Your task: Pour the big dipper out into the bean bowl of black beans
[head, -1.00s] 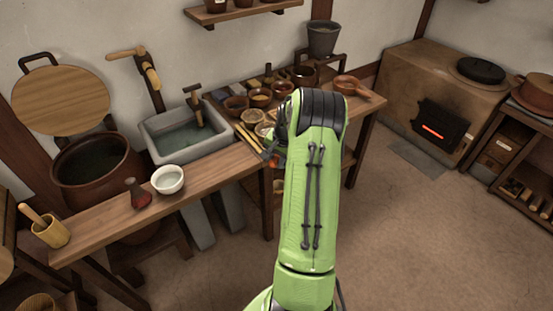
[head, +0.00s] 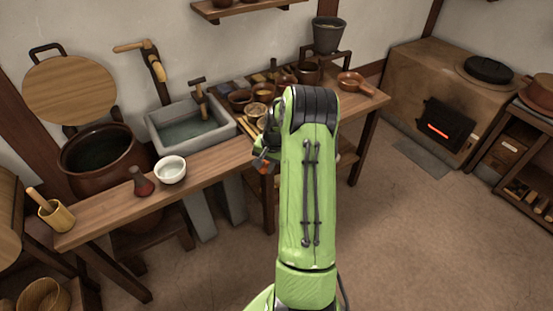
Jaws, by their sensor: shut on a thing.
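My green arm rises through the middle of the head view and bends over at its black joint, hiding part of the bench. Only a grey and orange bit of my gripper (head: 263,163) shows, left of the arm at the bench's front edge. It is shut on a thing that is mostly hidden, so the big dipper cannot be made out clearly. Several small brown bowls stand on the bench behind it, among them a dark one (head: 240,98) and one with pale contents (head: 257,111). I cannot tell which bowl holds the black beans.
A stone sink (head: 188,132) is set left of the bowls. A stove (head: 420,85) glows at right; the floor between is clear.

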